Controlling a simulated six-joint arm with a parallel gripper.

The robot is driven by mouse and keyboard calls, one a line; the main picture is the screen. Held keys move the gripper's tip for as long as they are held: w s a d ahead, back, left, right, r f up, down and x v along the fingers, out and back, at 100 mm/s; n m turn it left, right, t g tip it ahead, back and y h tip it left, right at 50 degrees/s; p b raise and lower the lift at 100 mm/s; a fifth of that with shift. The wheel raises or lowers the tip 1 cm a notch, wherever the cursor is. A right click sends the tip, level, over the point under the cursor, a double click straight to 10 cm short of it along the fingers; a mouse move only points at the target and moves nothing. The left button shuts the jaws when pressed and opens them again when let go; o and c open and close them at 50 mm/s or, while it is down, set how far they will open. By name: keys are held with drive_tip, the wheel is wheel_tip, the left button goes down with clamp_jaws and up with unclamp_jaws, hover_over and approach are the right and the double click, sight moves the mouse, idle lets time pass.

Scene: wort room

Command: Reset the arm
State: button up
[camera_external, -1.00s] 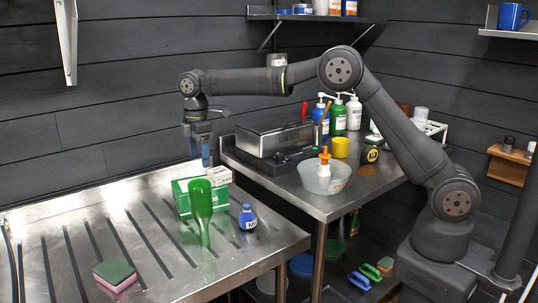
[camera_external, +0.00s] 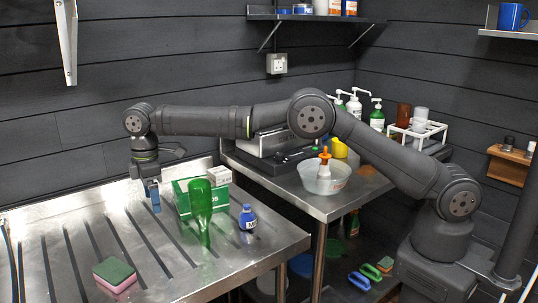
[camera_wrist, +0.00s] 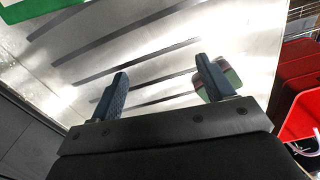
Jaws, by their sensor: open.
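My gripper (camera_external: 153,194) points down above the back of the metal draining table (camera_external: 60,215), left of the green and white box. In the wrist view my gripper (camera_wrist: 165,88) shows two blue fingers set wide apart with only the slotted metal surface between them. It is open and empty. The green and pink sponge (camera_external: 115,274) lies at the table's front left; in the wrist view it (camera_wrist: 229,76) shows partly behind the right finger.
A green bottle (camera_external: 202,210) stands in front of a green and white box (camera_external: 181,197). A blue bottle (camera_external: 247,218) stands to their right. A clear bowl (camera_external: 324,180) and several pump bottles stand on the right-hand table. The left table is mostly clear.

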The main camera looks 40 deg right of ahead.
drive_tip(key=s+a+f, duration=0.1)
drive_tip(key=f, duration=0.1)
drive_tip(key=s+a+f, duration=0.1)
drive_tip(key=f, duration=0.1)
drive_tip(key=a+f, duration=0.1)
drive_tip(key=a, duration=0.1)
drive_tip(key=shift+s+f, duration=0.4)
drive_tip(key=shift+f, duration=0.75)
drive_tip(key=shift+o, duration=0.3)
